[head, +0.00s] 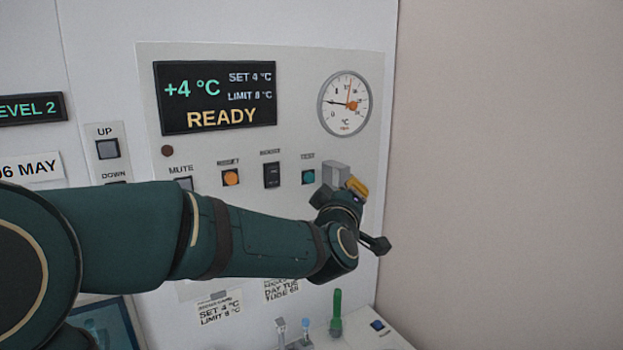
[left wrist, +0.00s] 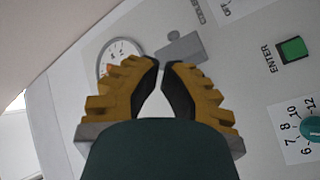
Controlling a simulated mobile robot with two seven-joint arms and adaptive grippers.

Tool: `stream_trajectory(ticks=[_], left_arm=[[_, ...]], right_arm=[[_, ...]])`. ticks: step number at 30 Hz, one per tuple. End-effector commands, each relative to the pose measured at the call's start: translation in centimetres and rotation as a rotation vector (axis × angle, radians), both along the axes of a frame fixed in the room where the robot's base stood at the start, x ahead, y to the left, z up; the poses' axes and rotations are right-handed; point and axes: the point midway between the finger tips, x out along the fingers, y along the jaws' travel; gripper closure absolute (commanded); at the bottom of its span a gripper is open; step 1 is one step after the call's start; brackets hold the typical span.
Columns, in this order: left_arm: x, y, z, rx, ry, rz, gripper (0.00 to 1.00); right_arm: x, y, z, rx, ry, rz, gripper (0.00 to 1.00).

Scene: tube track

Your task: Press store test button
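On the white panel in the head view, a row below the display holds an orange button (head: 231,177), a black rocker switch (head: 271,175) and a teal button (head: 308,177). My left gripper (head: 355,188) is at the panel's right side, just right of the teal button and by a grey block (head: 335,172). In the left wrist view, the left gripper's (left wrist: 161,67) fingertips are together, with nothing seen between them; the grey block (left wrist: 185,48) lies beyond them. My right gripper is out of view.
The display (head: 215,96) reads +4 °C and READY. A round gauge (head: 344,103) is above the gripper. In the left wrist view, a green ENTER button (left wrist: 292,49) is at the right. My left arm covers the lower panel. A green-handled item (head: 336,312) stands below.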

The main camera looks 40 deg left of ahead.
Motion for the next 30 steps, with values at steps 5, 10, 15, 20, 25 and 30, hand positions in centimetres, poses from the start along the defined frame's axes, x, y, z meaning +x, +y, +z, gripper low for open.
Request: stream_trajectory(ticks=[5, 10, 15, 20, 25, 30], left_arm=[[0.0, 0.0, -0.1, 0.001, 0.001, -0.001, 1.00], [0.2, 0.5, -0.1, 0.000, 0.001, 0.001, 1.00], [0.6, 2.2, -0.1, -0.001, 0.003, 0.001, 1.00], [1.3, 4.3, -0.1, 0.000, 0.003, 0.001, 1.00], [1.9, 6.3, -0.2, 0.000, 0.002, 0.000, 1.00], [2.3, 7.7, -0.3, 0.000, 0.001, -0.001, 1.00]], right_arm=[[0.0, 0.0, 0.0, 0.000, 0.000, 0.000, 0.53], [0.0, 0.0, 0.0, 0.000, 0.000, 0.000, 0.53], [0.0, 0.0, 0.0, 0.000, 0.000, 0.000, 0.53], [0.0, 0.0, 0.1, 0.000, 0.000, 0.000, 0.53], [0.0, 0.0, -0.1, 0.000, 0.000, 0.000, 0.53], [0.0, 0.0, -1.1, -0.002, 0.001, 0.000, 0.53]])
